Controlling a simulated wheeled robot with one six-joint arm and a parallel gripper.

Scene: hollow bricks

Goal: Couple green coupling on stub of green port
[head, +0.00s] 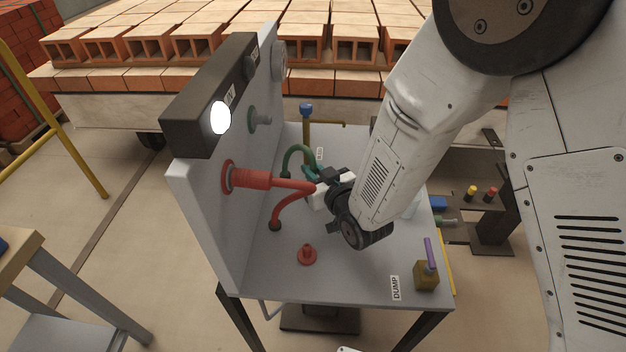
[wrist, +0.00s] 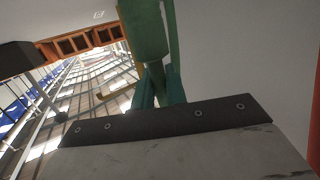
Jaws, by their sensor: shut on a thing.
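The green port (head: 261,117) is on the upright grey panel, its stub sticking out to the right with nothing on it. My gripper (head: 316,174) is in front of the panel, below and right of that stub and apart from it. In the wrist view my gripper (wrist: 157,92) is shut on the green coupling (wrist: 143,30), which points away from the palm. The green hose (head: 289,156) arches up from the bench to the gripper; it also runs beside the coupling in the wrist view (wrist: 171,40). In the head view the coupling is mostly hidden by the gripper.
A red coupling (head: 255,179) sits on the panel's red port, its red hose (head: 285,208) curving close to my gripper. A red stub (head: 307,255) stands on the bench. A blue-topped pipe (head: 306,112) rises behind. A purple-handled valve (head: 428,272) is at front right.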

